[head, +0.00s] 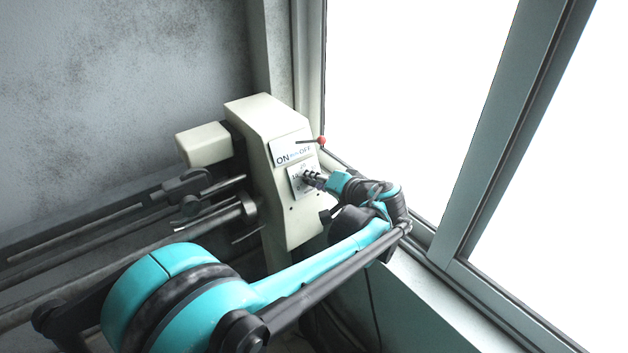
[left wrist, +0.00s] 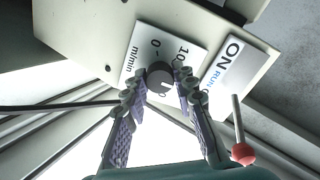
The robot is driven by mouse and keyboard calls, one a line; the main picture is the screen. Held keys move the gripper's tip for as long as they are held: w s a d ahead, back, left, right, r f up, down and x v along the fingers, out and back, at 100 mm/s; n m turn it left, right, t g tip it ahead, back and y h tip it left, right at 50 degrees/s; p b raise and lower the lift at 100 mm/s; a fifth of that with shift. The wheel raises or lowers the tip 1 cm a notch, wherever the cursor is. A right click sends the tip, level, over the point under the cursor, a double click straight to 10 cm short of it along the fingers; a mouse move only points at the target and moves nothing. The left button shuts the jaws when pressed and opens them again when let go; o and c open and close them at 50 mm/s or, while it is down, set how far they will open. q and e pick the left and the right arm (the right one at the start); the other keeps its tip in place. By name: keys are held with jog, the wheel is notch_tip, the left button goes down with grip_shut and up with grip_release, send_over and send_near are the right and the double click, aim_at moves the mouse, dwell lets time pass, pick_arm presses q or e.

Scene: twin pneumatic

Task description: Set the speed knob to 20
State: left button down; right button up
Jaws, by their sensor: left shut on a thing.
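The speed knob (left wrist: 160,78) is a small dark round knob on a white dial plate (left wrist: 143,57) marked "0", "10" and "m/min". A small pale mark shows on the knob's face, but the value it points to is unclear. The plate also shows on the cream machine's panel in the head view (head: 297,190). My left gripper (left wrist: 158,88) has its two ridged fingers on either side of the knob and is shut on it. In the head view the left gripper (head: 311,180) reaches the plate from the right and hides the knob. My right gripper is not in view.
Above the dial is an ON/RUN/OFF plate (head: 291,149) with a red-balled lever (head: 321,140); the ball is close beside my gripper in the left wrist view (left wrist: 243,154). The cream machine housing (head: 262,115) stands by a window frame (head: 495,140). Dark rails (head: 110,235) run left.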

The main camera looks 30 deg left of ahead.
pick_arm(q)
jog(key=c, duration=1.2)
grip_release()
jog(key=shift+d, duration=0.1)
jog(key=v, duration=1.2)
jog(key=shift+f, duration=0.1)
jog(key=s+f+m+h+b, duration=0.1)
jog(key=s+f+h+b, duration=0.4)
jog(key=f, duration=0.6)
jog(key=s+f+m+h+b, duration=0.15)
jog(key=s+f+b, duration=0.4)
jog(key=f, duration=0.55)
jog(key=s+d+f+t+h+b, duration=0.1)
jog(key=s+d+f+h+b, duration=0.1)
jog(key=f, duration=0.3)
jog(key=s+d+f+t+h+b, duration=0.1)
jog(key=s+d+f+h+b, duration=0.1)
jog(key=d+f+h+b, duration=0.1)
notch_tip(320, 180, down, 4)
jog(key=shift+s+r+h+b, duration=0.25)
jog(key=shift+h+b, duration=0.2)
jog(key=shift+b, duration=0.75)
